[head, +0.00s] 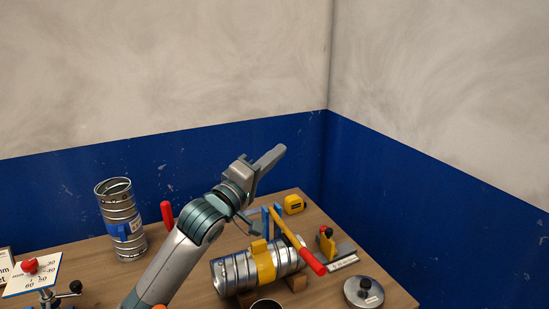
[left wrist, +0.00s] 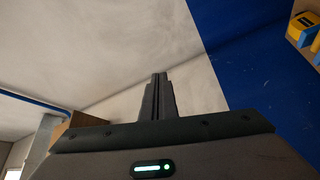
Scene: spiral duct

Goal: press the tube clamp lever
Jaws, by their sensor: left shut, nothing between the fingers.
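The tube clamp has a yellow band (head: 263,264) around a ribbed metal duct (head: 233,275) lying on wooden supports. Its lever (head: 288,232) is a slanted yellow bar with a red grip (head: 313,263) at its lower right end. Blue uprights (head: 268,217) stand behind the band. My left gripper (head: 275,155) is raised above and behind the clamp, pointing up and right, apart from the lever. In the left wrist view its fingers (left wrist: 158,90) are together and empty, with wall behind them. My right gripper is not in view.
A second duct with a blue clamp (head: 124,231) stands upright at the left, near a red handle (head: 167,214). A yellow tape measure (head: 294,204) lies at the back. A round metal disc (head: 363,292) is front right. Walls meet behind the table (head: 330,223).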

